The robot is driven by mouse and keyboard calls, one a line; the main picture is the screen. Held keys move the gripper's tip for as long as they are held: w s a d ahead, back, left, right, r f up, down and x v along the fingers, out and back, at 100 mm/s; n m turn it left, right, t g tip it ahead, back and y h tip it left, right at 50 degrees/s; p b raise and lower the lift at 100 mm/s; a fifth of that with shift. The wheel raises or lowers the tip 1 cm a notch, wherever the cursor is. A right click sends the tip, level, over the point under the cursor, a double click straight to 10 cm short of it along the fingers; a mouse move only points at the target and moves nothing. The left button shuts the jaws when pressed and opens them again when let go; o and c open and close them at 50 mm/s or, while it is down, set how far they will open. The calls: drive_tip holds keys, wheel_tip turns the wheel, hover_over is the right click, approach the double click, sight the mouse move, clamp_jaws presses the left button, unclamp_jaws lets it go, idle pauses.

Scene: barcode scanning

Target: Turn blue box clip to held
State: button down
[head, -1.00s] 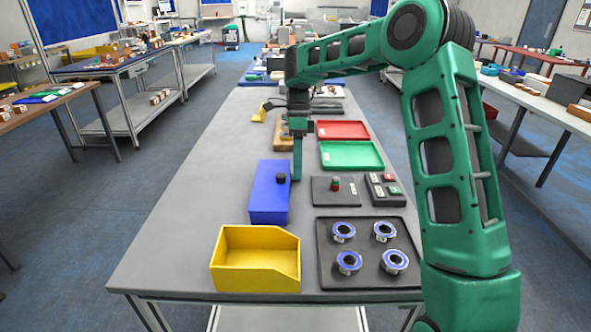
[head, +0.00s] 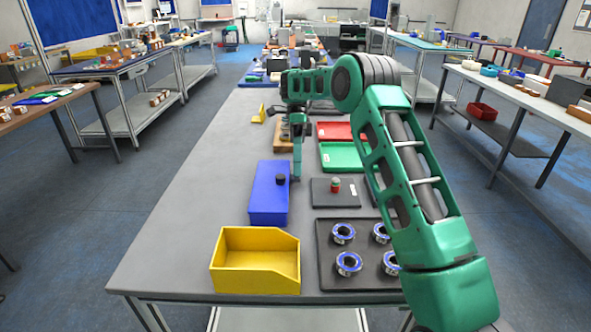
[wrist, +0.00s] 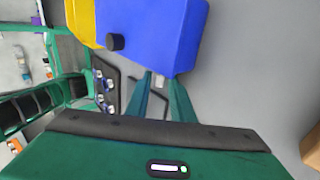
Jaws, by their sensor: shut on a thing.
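The blue box (head: 268,203) stands on the grey bench in the head view, with a black round knob (head: 281,179) on its top near the far right corner. It fills the top middle of the wrist view (wrist: 150,32). My gripper (head: 296,177) points down beside the box's far right edge. In the wrist view its two green fingers (wrist: 161,80) reach the box's edge, and a small pale piece, apparently the clip (wrist: 160,79), shows between the tips. The gripper is shut on it. The fingers hide part of the clip, so its exact setting cannot be told.
A yellow bin (head: 250,284) stands in front of the box. A black tray (head: 325,279) with several blue-rimmed spools is at the right. A dark panel with a red-green knob (head: 335,187), a green tray (head: 345,158) and a red tray (head: 335,131) lie farther back. The bench's left side is clear.

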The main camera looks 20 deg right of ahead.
drive_tip(key=shift+s+f, duration=0.1)
drive_tip(key=shift+f, duration=0.05)
drive_tip(key=c, duration=1.8)
unclamp_jaws()
drive_tip(key=shift+c, duration=0.2)
drive_tip(key=shift+s, duration=0.1)
